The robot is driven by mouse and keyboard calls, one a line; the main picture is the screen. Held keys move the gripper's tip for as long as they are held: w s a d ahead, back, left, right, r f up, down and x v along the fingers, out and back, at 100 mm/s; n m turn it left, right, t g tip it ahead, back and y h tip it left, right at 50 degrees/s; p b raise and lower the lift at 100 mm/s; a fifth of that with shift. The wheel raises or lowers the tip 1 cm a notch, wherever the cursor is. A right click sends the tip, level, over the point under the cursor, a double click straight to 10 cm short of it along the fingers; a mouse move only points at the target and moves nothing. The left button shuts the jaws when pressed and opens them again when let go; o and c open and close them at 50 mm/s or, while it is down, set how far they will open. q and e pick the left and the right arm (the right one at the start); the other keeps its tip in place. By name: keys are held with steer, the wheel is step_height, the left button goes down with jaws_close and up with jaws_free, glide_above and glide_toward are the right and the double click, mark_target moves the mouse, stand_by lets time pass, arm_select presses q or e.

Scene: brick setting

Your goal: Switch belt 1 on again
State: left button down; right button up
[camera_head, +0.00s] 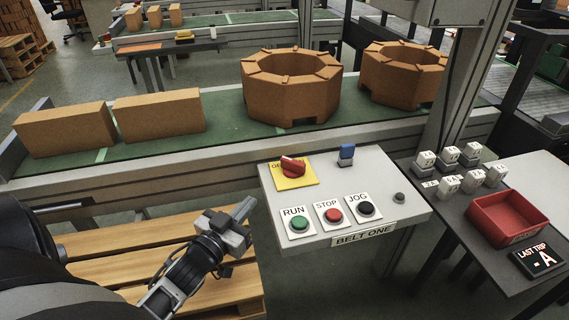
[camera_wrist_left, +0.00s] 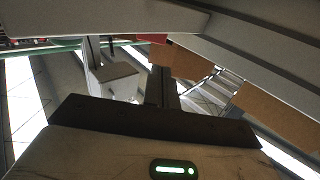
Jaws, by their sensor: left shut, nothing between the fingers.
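The grey control panel (camera_head: 285,240) labelled BELT ONE stands right of centre. It carries a green RUN button (camera_head: 300,223), a red STOP button (camera_head: 333,214) and a black JOG button (camera_head: 366,208). My right gripper is not in view.
A side table (camera_head: 455,228) right of the panel holds several white labelled blocks (camera_head: 448,184), a red tray (camera_head: 507,236) and a black display (camera_head: 538,260) reading LAST TRIP A. A wooden pallet (camera_head: 120,240) lies below my left arm. A grey post (camera_head: 460,85) rises behind the panel.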

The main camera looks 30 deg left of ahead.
arm_select(q)
glide_toward(285, 164)
steer(key=w, duration=0.7)
steer(key=shift+a, duration=0.2)
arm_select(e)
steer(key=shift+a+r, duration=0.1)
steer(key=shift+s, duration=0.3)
